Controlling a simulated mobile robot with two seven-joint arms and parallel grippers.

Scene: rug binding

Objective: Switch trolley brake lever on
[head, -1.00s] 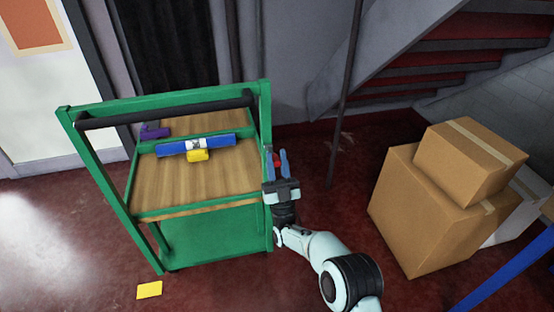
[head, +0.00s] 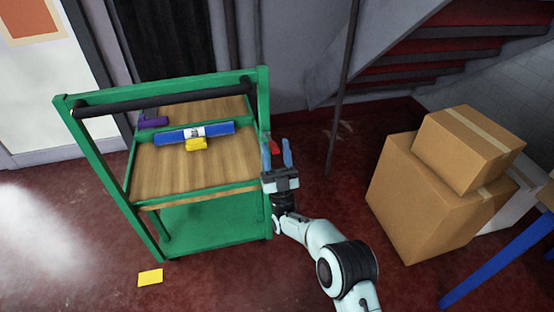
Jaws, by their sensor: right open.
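The green trolley (head: 205,219) stands at the left centre, with wooden shelves and a black handle bar (head: 165,103) across its near top. A small red part (head: 275,146), which looks like the brake lever, shows at the trolley's right side, partly hidden by my gripper. My right gripper (head: 276,154) is open beside the trolley's right post, its two blue fingers pointing away from me. The red part appears between or just behind the fingers; I cannot tell whether they touch it. My left gripper is out of view.
On the trolley lie a blue roll (head: 218,129), a yellow block (head: 196,144) and a purple item (head: 153,120). A yellow card (head: 150,277) lies on the floor. Cardboard boxes (head: 424,205) stand at the right, a blue table leg (head: 497,262) beside them. A thin pole (head: 345,90) rises behind my gripper.

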